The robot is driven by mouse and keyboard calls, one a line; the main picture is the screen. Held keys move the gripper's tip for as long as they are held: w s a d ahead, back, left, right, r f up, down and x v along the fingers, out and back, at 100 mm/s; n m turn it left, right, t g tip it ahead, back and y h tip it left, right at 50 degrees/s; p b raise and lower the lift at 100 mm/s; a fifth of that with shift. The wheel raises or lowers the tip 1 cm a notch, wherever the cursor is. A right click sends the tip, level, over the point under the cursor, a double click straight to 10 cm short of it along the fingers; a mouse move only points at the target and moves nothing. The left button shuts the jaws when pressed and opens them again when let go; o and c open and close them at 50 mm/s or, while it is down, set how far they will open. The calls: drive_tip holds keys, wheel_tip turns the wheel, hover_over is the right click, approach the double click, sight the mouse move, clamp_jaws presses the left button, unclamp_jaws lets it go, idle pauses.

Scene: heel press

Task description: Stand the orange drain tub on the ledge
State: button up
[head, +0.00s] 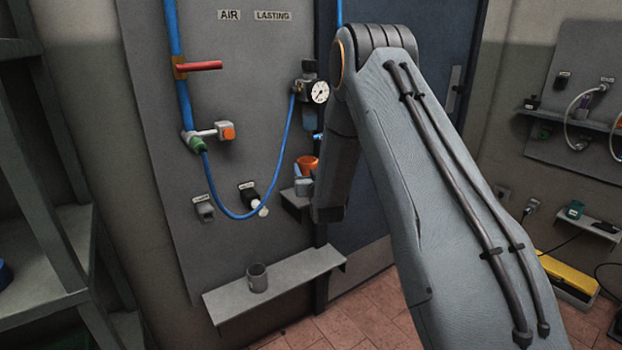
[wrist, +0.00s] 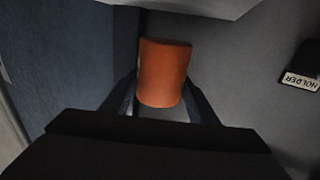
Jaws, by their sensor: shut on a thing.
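The orange drain tub (head: 307,163) shows small in the head view, just left of my arm and below the gauge. My gripper (head: 303,186) is shut on it, mostly hidden behind my arm. In the wrist view the orange tub (wrist: 165,72) sits between the two dark fingers of my gripper (wrist: 163,100). A long grey ledge (head: 325,262) is low on the wall panel. A small dark ledge (head: 294,203) is just under my gripper; I cannot tell whether the tub touches it.
A grey cup (head: 257,278) stands on the long ledge, whose right part is bare. A pressure gauge (head: 319,92) on its regulator hangs above the tub. A blue hose (head: 232,215) loops to the left. A label reading HOLDER (wrist: 300,80) is at the right in the wrist view.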

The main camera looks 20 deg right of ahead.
wheel_tip(320, 180, down, 4)
drive_tip(key=shift+r+p, duration=0.25)
drive_tip(key=shift+p, duration=0.05)
drive_tip(key=shift+w+f, duration=0.15)
drive_tip(key=shift+f, duration=0.05)
drive_tip(key=shift+f, duration=0.2)
drive_tip(key=o, duration=1.2)
drive_tip(key=shift+c, duration=0.2)
